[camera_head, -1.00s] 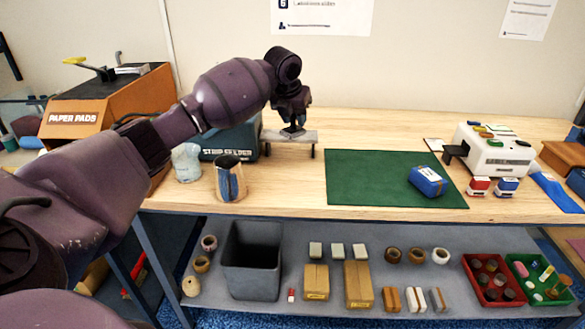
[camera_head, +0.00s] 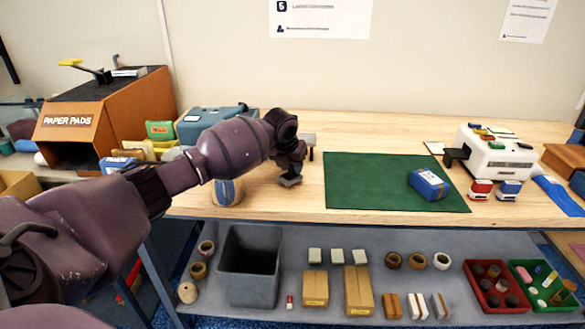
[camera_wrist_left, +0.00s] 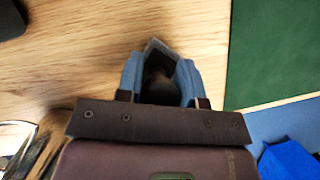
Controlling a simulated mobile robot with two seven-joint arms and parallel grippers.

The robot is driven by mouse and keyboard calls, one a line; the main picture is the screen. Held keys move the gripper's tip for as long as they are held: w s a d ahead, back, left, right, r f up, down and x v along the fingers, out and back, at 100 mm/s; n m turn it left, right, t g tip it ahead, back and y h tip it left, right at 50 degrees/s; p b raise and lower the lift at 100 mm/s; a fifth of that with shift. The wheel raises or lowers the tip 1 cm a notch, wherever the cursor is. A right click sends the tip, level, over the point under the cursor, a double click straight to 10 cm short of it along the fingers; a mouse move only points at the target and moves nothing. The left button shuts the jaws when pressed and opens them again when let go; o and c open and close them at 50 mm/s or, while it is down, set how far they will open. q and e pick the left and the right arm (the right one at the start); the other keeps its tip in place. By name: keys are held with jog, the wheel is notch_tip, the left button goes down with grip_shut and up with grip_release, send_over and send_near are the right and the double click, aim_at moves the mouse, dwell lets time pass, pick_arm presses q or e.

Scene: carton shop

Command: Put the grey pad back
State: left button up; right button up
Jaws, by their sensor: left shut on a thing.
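My left gripper (camera_head: 289,178) hangs over the front part of the wooden bench, left of the green mat. It is shut on a small grey pad (camera_head: 291,183), of which a thin edge shows below the fingers. In the left wrist view, the two blue-grey fingers (camera_wrist_left: 160,82) close around it, and a grey-edged corner of the pad (camera_wrist_left: 154,46) sticks out beyond them. I cannot tell whether the pad touches the bench. My right gripper is not in view.
A small grey stand (camera_head: 309,139) is partly hidden behind my left wrist. A metal cup (camera_head: 228,194) stands below my forearm, near the bench edge. The green mat (camera_head: 370,180) carries a blue box (camera_head: 428,183). An orange paper pads box (camera_head: 137,105) stands left.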

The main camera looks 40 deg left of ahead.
pick_arm(q)
jog(key=shift+f, duration=0.4)
jog(key=shift+r, duration=0.1)
jog(key=o, duration=0.5)
jog(key=shift+f, duration=0.2)
jog(key=shift+c, duration=0.2)
jog(key=o, duration=0.4)
